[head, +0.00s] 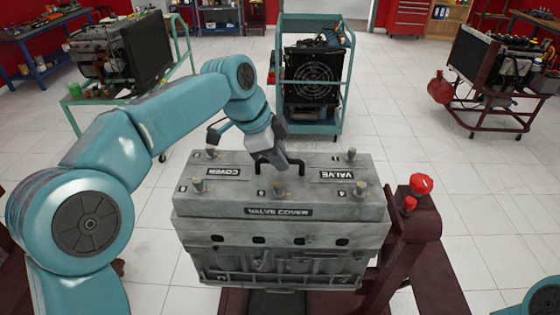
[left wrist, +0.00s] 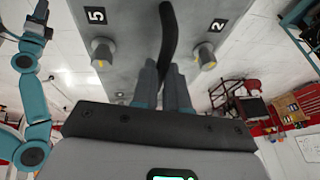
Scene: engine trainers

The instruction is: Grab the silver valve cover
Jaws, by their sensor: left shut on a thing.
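The silver-grey valve cover (head: 276,200) sits on top of the engine block (head: 280,265) in the middle of the head view. It has several knobs on top, label plates and a black handle (head: 295,164) at its top centre. My left gripper (head: 272,158) is at the handle. In the left wrist view, the cover's top (left wrist: 130,55) fills the upper middle, and the two fingers (left wrist: 163,85) are shut on the black handle (left wrist: 168,35). Part of the handle is hidden by the gripper.
The engine block rests on a dark red stand (head: 408,235) with red knobs (head: 421,184) at its right. A teal cart (head: 312,75) stands behind. A green bench frame (head: 135,90) is at the back left, another engine stand (head: 498,75) at the back right. Tiled floor between is clear.

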